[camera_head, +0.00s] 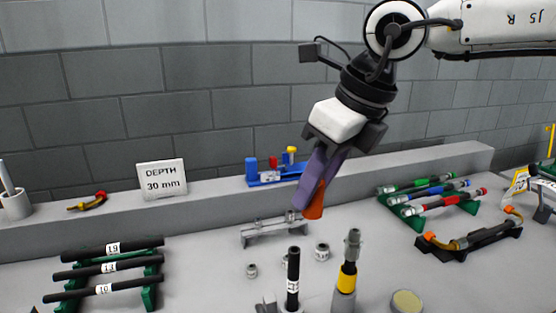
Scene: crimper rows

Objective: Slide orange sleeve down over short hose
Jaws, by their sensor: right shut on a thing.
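My right gripper (309,205) comes down from the upper right and is shut on an orange sleeve (316,204). The purple fingers hide part of the sleeve. A short black hose (293,265) with a white label stands upright on the bench. The sleeve is held above and behind the hose's top in the picture, apart from it. My left gripper is not in view.
Another upright piece (348,275) with a yellow band and metal fitting stands to the right of the hose. Loose metal rings (322,252), a grey metal holder (275,230), a rack of black hoses (107,269), a round yellowish-topped pot (406,301) and a depth sign (162,179) surround it.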

